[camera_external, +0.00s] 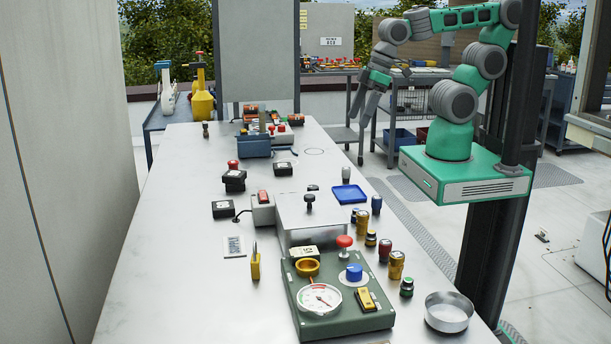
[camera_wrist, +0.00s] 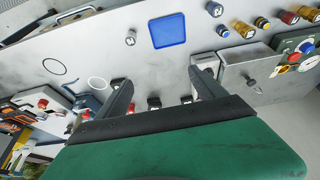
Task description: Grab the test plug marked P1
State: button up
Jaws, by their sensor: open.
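Several small plug-like pieces stand along the right side of the steel bench (camera_external: 180,250). They include a grey-topped one (camera_external: 347,175) behind the blue tray (camera_external: 347,193), a blue one (camera_external: 376,204) and a red-topped one (camera_external: 385,249). The wrist view shows grey-topped ones (camera_wrist: 214,9) and (camera_wrist: 130,36) near the blue tray (camera_wrist: 168,31), and a blue one (camera_wrist: 222,31). No P1 marking is legible, so I cannot tell which is P1. My gripper (camera_external: 360,118) is open and empty, raised beyond the bench's right edge; its fingers (camera_wrist: 158,80) show apart.
A green gauge panel (camera_external: 337,310) with a red knob stands at the bench front, before a grey metal box (camera_external: 310,212). Black button boxes (camera_external: 234,180) lie left of it. A round metal dish (camera_external: 448,312) is at front right. The bench's left side is largely clear.

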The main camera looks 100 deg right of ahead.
jog(key=shift+c, duration=0.3)
jog(key=c, duration=0.6)
jog(key=shift+o, duration=0.2)
